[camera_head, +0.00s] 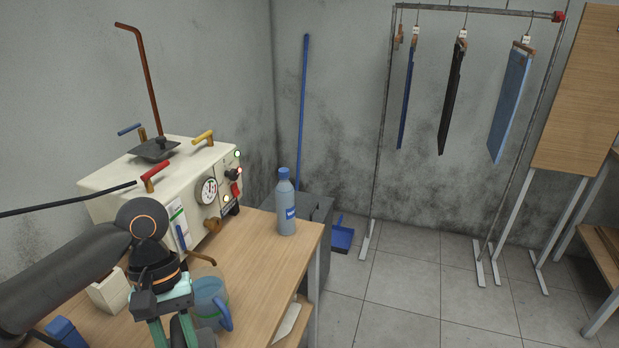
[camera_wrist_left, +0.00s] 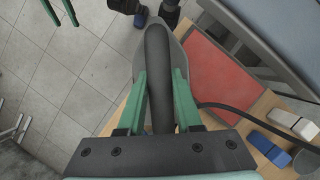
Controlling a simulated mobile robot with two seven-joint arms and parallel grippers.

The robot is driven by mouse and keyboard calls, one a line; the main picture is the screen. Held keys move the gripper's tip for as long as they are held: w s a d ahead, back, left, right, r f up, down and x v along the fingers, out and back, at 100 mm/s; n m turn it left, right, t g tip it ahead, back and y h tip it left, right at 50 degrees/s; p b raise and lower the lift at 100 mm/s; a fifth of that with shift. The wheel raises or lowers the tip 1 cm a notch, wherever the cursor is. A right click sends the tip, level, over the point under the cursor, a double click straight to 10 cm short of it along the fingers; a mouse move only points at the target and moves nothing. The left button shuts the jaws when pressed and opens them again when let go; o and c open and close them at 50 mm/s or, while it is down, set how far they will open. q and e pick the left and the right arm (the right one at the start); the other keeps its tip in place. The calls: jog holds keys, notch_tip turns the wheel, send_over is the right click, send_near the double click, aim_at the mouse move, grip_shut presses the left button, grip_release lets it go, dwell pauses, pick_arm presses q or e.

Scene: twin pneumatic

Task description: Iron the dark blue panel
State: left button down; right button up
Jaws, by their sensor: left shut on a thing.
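A narrow dark blue panel (camera_head: 405,98) hangs nearly edge-on from the rack (camera_head: 384,130) at the back. My left gripper (camera_head: 176,330) is at the bottom of the head view, low over the table, its tips cut off. In the wrist view my left gripper (camera_wrist_left: 158,85) is shut on the dark handle of a grey iron (camera_wrist_left: 182,55). The iron is beside a red pad (camera_wrist_left: 228,80); I cannot tell its height. Two green fingers of my right gripper (camera_wrist_left: 60,12) show apart over the floor, with nothing between them.
A black panel (camera_head: 452,97) and a light blue panel (camera_head: 510,105) hang on the rack. A cream machine (camera_head: 165,182) with a gauge, a blue bottle (camera_head: 286,205) and a blue-handled jug (camera_head: 210,297) stand on the wooden table (camera_head: 262,262). A dark cord (camera_wrist_left: 235,108) trails beside the iron.

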pick_arm(q)
jog(key=m, duration=0.1)
jog(key=w+m+y, duration=0.1)
jog(key=m, duration=0.1)
jog(key=r+m, duration=0.1)
jog(key=shift+w+a+m+y, duration=0.25)
jog(key=shift+w+m+y, duration=0.05)
jog(key=shift+w+y, duration=0.1)
jog(key=shift+f, duration=0.1)
pick_arm(e)
jog(key=c, duration=0.4)
pick_arm(q)
jog(key=shift+s, duration=0.2)
pick_arm(e)
jog(key=shift+s, duration=0.2)
